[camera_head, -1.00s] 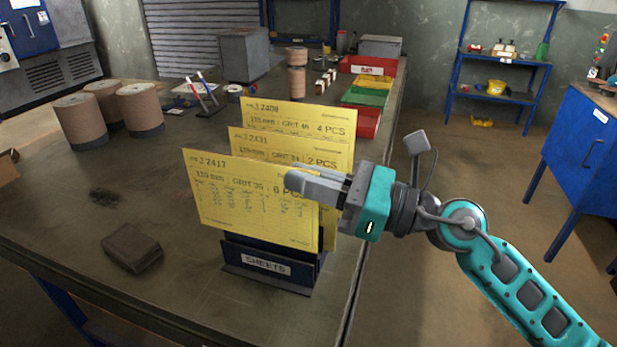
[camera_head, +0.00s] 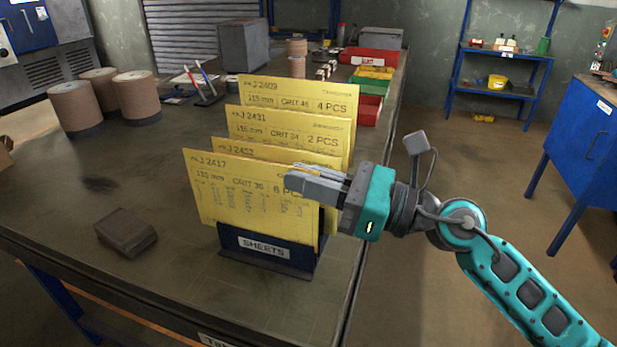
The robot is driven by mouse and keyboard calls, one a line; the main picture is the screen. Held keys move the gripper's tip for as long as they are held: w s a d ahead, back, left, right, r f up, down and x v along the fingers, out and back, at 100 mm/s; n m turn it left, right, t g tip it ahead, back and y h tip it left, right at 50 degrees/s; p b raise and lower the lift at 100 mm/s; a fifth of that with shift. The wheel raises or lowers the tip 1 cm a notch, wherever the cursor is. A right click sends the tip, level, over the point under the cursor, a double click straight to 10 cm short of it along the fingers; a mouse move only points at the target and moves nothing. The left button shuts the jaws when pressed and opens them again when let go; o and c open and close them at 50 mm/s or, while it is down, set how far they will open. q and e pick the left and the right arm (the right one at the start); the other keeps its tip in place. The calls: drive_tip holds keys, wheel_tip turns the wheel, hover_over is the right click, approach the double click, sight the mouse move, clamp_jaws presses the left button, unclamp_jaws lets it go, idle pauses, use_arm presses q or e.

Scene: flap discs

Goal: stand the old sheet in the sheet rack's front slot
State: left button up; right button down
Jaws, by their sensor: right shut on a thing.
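A yellow sheet marked J 2417 (camera_head: 245,200) stands upright at the front of the dark blue sheet rack (camera_head: 228,243), labelled SHEETS. My right gripper (camera_head: 300,184) is shut on this sheet near its right side, its fingers covering part of the print. The sheet's lower edge meets the top of the rack's front panel; I cannot tell how deep it sits in the front slot. Behind it stand more yellow sheets: J 2452 (camera_head: 275,153), J 2431 (camera_head: 270,125) and J 2409 (camera_head: 300,92). My left gripper is not in view.
A dark brown block (camera_head: 126,232) lies on the bench (camera_head: 160,285) left of the rack. Several brown rolls (camera_head: 137,95) stand further back. Red (camera_head: 369,62), yellow and green bins line the far right. The bench's right edge runs close beside the rack.

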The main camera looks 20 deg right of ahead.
sight(309, 202)
wheel_tip(309, 202, down, 3)
drive_tip(key=b, duration=0.3)
drive_tip(key=shift+f, duration=0.35)
drive_tip(key=c, duration=1.4)
unclamp_jaws()
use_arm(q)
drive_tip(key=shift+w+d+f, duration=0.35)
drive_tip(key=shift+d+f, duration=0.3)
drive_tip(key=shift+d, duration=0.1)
use_arm(e)
drive_tip(key=shift+o, duration=1.2)
